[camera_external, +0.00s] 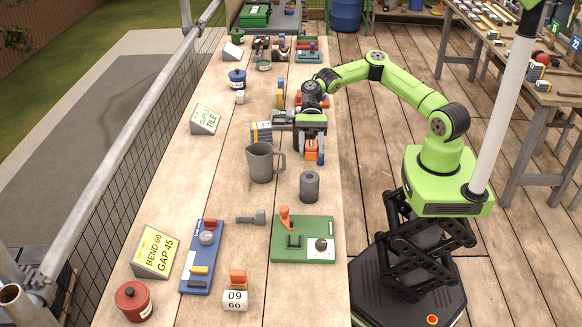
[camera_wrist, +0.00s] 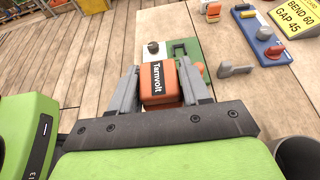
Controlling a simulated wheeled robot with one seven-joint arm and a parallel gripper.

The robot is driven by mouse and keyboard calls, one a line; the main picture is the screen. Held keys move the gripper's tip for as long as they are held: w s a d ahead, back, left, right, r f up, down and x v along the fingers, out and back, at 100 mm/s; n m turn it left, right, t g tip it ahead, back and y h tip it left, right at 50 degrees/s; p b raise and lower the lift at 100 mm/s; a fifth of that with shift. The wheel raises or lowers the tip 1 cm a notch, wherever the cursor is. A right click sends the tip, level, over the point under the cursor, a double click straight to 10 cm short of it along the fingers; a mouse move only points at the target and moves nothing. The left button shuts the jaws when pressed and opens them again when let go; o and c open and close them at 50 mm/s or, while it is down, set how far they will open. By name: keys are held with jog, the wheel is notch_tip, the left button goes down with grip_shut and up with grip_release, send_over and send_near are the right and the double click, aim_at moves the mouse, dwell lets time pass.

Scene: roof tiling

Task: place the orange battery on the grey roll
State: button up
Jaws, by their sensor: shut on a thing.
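My gripper (camera_external: 311,158) is above the wooden bench near its right edge. It is shut on the orange battery (camera_external: 311,149), and in the wrist view the battery (camera_wrist: 160,84), labelled Tamvolt, sits between the two grey fingers. The grey roll (camera_external: 309,186) stands upright on the bench, nearer the camera than the gripper in the external view. The battery is apart from the roll. In the wrist view I cannot make out the roll; the gripper and battery may hide it.
A grey mug (camera_external: 261,163) stands left of the roll. A green board (camera_external: 290,250) with fittings lies nearer the camera, with a blue board (camera_external: 197,270) and a grey clamp-like piece (camera_external: 251,219) to its left. The bench's right edge is close.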

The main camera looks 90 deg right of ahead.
aim_at(310, 177)
notch_tip(310, 177, down, 7)
jog(key=shift+f+b, duration=0.15)
jog(key=shift+b, duration=0.55)
jog(key=shift+f, duration=0.1)
jog(key=o, duration=1.2)
